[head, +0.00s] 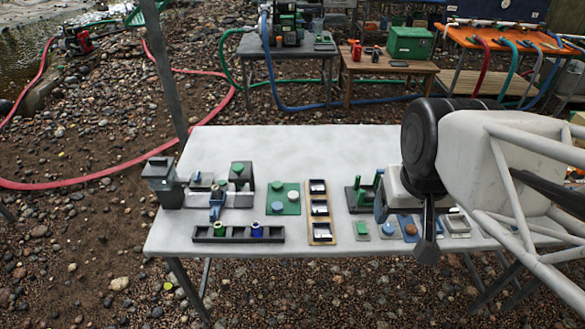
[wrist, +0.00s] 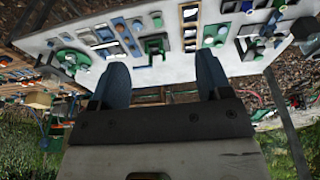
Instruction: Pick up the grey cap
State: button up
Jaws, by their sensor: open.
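A green plate (head: 292,190) left of centre on the table carries small round caps. A pale grey-looking cap (head: 277,206) lies toward its front and a green cap (head: 276,187) toward its back. The plate also shows in the wrist view (wrist: 215,36), upper right, with its caps small. I cannot be sure the pale one is the grey cap. My gripper (head: 405,228) is above the right part of the table, well right of the plate. In the wrist view its two blue fingers (wrist: 163,75) are spread, with nothing between them.
The white table (head: 240,145) is bare along its back. Small coloured pads (head: 386,231) lie near the front.

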jog(key=w+a+f+n, duration=0.25)
jog(key=w+n, duration=0.25)
jog(key=w, duration=0.8)
jog(key=n+g, duration=0.3)
jog(key=n, duration=1)
send_over(294, 195)
notch_tip(294, 195, down, 28)
jog(key=shift+s+d+r, duration=0.1)
jog(key=shift+f, duration=0.35)
jog(key=shift+f, duration=1.3)
